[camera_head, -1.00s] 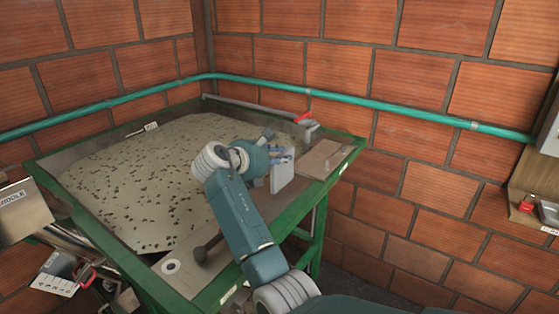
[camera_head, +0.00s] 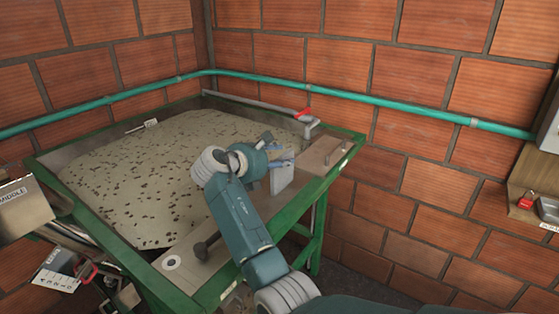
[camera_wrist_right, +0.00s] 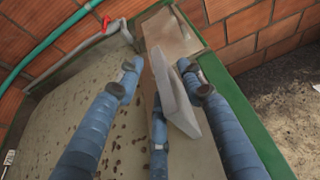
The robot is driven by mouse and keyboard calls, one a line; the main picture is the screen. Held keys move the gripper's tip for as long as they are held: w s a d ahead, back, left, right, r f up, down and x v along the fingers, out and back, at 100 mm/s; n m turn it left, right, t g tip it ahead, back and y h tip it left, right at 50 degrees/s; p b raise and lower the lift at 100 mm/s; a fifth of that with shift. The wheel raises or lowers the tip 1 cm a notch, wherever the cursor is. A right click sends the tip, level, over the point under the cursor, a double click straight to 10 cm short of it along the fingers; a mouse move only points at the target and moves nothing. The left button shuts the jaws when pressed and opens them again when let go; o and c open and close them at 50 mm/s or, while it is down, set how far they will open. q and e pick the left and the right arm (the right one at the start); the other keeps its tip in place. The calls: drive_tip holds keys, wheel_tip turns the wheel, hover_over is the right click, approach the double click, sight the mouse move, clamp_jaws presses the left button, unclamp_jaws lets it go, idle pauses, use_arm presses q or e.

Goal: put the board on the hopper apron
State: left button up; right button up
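The board is a thin pale grey plate (camera_head: 281,179), held on edge and tilted, near the right side of the hopper. My right gripper (camera_head: 276,160) has its blue fingers around the board. In the right wrist view the board (camera_wrist_right: 172,88) stands between the fingers; the right fingertip is close to its edge, and one finger is partly hidden behind it. A gap shows beside the left finger. A flat tan panel (camera_head: 318,152), possibly the hopper apron, lies on the right end of the green frame, just beyond the board. My left gripper is not in view.
The hopper (camera_head: 130,180) holds a beige mass with dark specks. A red-handled valve (camera_head: 305,117) stands near the tan panel, which has a small peg on it. A teal pipe (camera_head: 380,106) runs along the brick wall.

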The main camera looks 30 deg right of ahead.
drive_tip(key=b+v, duration=0.2)
drive_tip(key=v, duration=0.9)
drive_tip(key=shift+a+b, duration=0.2)
drive_tip(key=shift+b, duration=0.15)
drive_tip(key=shift+s, duration=0.15)
